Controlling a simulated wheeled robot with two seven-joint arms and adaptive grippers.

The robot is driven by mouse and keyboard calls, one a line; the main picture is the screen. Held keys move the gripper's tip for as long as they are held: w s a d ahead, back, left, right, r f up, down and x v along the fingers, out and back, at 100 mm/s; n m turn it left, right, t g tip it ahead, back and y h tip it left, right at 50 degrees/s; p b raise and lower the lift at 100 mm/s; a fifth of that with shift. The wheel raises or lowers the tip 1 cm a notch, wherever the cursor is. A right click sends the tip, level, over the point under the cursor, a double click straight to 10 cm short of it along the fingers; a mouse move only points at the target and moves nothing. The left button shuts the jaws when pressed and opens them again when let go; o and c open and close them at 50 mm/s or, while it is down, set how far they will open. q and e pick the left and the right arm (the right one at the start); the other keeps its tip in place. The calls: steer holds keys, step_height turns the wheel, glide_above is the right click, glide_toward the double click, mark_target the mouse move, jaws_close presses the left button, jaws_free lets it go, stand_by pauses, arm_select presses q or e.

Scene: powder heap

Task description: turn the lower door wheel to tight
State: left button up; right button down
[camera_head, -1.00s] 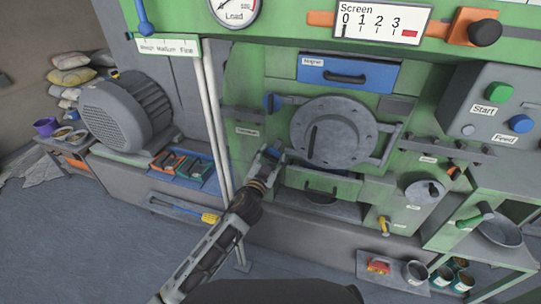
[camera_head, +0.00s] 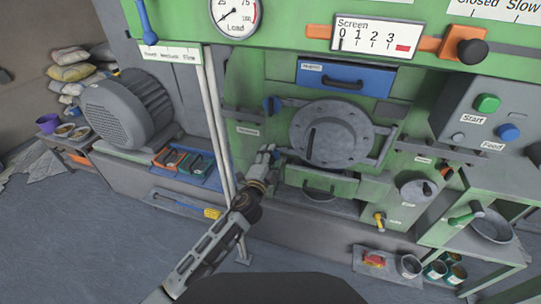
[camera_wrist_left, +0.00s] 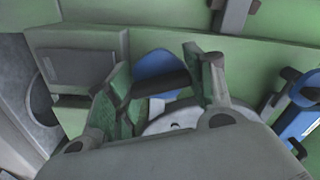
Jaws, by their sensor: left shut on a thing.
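The round grey door (camera_head: 332,135) is closed on the green machine front, with a dark bar handle across it. The lower door wheel, also blue, is at the door's lower left, mostly hidden by my left gripper (camera_head: 268,154) in the head view. In the left wrist view the lower door wheel (camera_wrist_left: 155,66) shows between the two fingers of my left gripper (camera_wrist_left: 162,85), which is shut on it. Its turned angle cannot be read. My right gripper is not in view.
A blue drawer (camera_head: 345,77) is above the door and a green drawer (camera_head: 318,189) below it. A grey motor (camera_head: 125,110) is farther left. Floor at the lower left is open.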

arm_select(q)
steer(key=shift+m+p, duration=0.65)
steer(key=shift+m, duration=1.55)
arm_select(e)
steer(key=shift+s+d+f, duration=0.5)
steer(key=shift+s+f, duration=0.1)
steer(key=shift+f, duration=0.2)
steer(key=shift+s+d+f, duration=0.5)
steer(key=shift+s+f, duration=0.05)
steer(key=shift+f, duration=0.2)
arm_select(q)
steer(key=shift+f, duration=0.1)
steer(key=o, duration=1)
steer(key=shift+o, duration=0.2)
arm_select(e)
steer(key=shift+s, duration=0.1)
arm_select(q)
steer(key=v, duration=1.2)
